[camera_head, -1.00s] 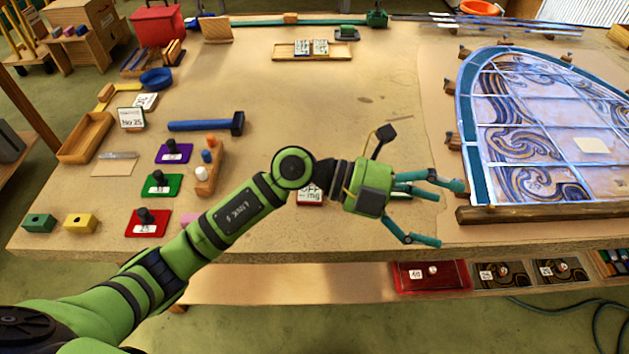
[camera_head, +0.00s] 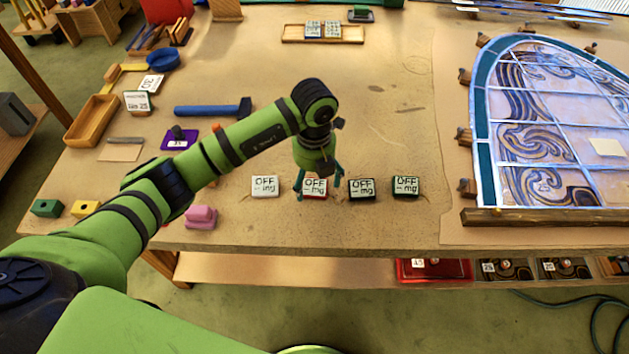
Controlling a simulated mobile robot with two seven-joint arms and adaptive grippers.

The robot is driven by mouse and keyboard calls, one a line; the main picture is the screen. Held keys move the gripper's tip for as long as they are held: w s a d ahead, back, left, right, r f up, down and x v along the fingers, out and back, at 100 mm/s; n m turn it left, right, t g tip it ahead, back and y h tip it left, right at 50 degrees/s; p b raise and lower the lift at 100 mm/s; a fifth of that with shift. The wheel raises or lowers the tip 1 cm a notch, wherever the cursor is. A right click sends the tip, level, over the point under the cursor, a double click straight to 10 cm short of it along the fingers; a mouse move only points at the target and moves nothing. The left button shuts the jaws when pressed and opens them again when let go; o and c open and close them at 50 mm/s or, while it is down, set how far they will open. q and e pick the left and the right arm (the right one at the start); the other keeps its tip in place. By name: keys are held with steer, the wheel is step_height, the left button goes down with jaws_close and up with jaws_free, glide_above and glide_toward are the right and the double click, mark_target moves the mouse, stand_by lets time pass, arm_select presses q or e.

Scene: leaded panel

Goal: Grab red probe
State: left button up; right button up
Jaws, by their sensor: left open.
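The red probe (camera_head: 315,187) is a small box with a red edge and a pale display reading "OFF -- mg". It stands in a row near the table's front edge, between a white probe (camera_head: 265,187) and a black probe (camera_head: 361,189). A green probe (camera_head: 406,187) is at the row's right end. My left gripper (camera_head: 318,193) points down at the red probe, with its teal fingers open on either side of it. I cannot tell whether the fingers touch it. My right gripper is not in view.
A blue hammer (camera_head: 213,109) lies behind my left arm. A pink block (camera_head: 201,217) sits near the front edge, left of the probes. The leaded panel (camera_head: 560,130) takes up the right side, with a wooden bar (camera_head: 545,217) along its front. The table's middle is clear.

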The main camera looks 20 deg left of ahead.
arm_select(q)
steer(key=shift+f, duration=0.9)
steer(key=c, duration=1.5)
steer(key=shift+o, duration=0.2)
steer(key=shift+r, duration=0.1)
